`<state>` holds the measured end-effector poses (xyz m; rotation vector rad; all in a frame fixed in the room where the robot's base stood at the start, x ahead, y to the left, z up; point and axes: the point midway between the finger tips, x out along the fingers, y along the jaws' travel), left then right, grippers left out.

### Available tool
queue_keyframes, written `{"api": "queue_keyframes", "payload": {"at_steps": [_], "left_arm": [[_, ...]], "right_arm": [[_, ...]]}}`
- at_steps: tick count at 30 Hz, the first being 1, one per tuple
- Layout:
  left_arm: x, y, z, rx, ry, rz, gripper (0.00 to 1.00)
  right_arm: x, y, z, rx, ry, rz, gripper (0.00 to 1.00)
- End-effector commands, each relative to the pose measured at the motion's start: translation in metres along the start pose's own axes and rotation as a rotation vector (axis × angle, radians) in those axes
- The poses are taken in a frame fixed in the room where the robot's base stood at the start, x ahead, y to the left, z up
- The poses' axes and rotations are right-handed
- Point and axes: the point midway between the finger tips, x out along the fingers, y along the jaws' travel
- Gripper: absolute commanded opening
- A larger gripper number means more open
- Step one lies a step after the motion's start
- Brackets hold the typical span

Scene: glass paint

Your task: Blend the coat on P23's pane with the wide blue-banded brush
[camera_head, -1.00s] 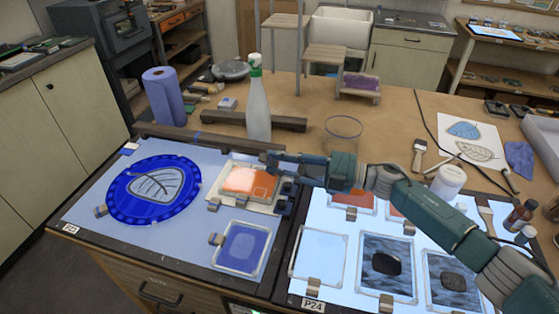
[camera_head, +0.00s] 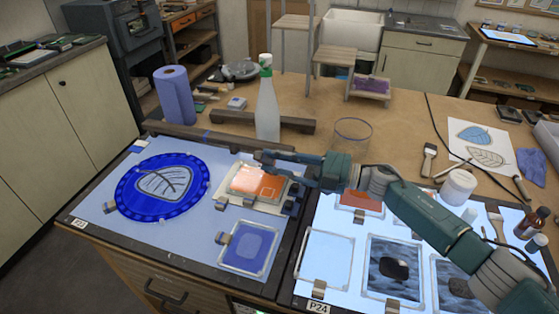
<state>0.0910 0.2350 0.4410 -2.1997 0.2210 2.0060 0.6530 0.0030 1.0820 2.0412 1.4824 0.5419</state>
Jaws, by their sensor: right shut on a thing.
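The light panel labelled P23 (camera_head: 79,222) is at the left. A round blue pane with a leaf (camera_head: 125,200), an orange pane with a pale, shiny left part (camera_head: 268,186), and a small blue pane (camera_head: 232,262) lie on it. My right gripper (camera_head: 270,158) reaches in from the right above the far edge of the orange pane. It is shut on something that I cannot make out. I cannot tell a blue-banded brush there. A wide brush (camera_head: 429,158) lies on the table at the right; I see no blue band on it. My left gripper is not in view.
A white spray bottle (camera_head: 267,108) stands behind the panel, near a wooden rail and a purple paper roll (camera_head: 174,97). A clear jar (camera_head: 351,138) stands behind my right arm. The P24 panel (camera_head: 318,308) holds several panes and clips.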

Motion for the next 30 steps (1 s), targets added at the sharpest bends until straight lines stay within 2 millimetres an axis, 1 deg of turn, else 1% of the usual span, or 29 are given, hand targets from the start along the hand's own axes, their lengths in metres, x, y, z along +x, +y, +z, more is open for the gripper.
{"api": "queue_keyframes", "payload": {"at_steps": [9, 17, 27, 30], "left_arm": [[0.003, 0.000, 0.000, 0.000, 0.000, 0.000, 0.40], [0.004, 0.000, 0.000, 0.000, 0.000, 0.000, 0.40], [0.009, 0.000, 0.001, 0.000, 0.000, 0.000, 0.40], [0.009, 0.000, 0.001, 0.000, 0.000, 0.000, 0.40]], "right_arm": [[0.024, -0.001, 0.000, 0.000, 0.000, -0.002, 0.00], [0.033, -0.001, 0.000, 0.001, -0.001, -0.001, 0.00], [0.057, 0.000, -0.001, 0.001, 0.000, -0.001, 0.00], [0.059, 0.001, -0.001, 0.001, 0.000, -0.001, 0.00]]}}
